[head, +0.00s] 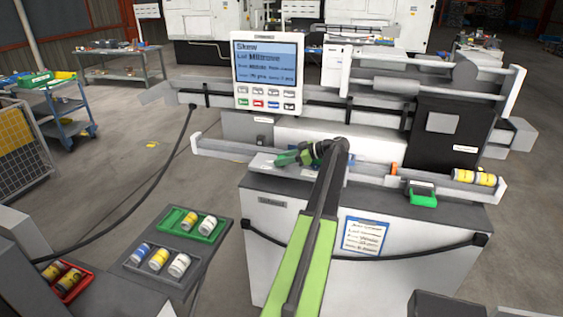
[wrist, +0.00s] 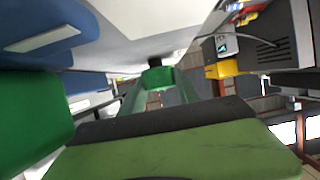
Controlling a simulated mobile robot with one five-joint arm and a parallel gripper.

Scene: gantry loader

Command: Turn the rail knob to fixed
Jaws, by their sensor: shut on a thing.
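In the head view my green gripper (head: 288,157) is at the left part of the front rail (head: 225,148), low over the grey cabinet top. Its jaws are shut on the rail knob, which they mostly hide. In the wrist view a small dark piece (wrist: 155,62) shows beyond the green fingers; I cannot tell whether it is part of the knob. The knob's markings and its setting cannot be read in either view.
A control panel (head: 268,72) with a blue screen stands behind the rail. An orange tab (head: 393,169), a green block (head: 422,194) and yellow-and-white cans (head: 474,177) are to the right. A green tray (head: 176,236) of cans is at lower left. A black cable (head: 165,190) crosses the floor.

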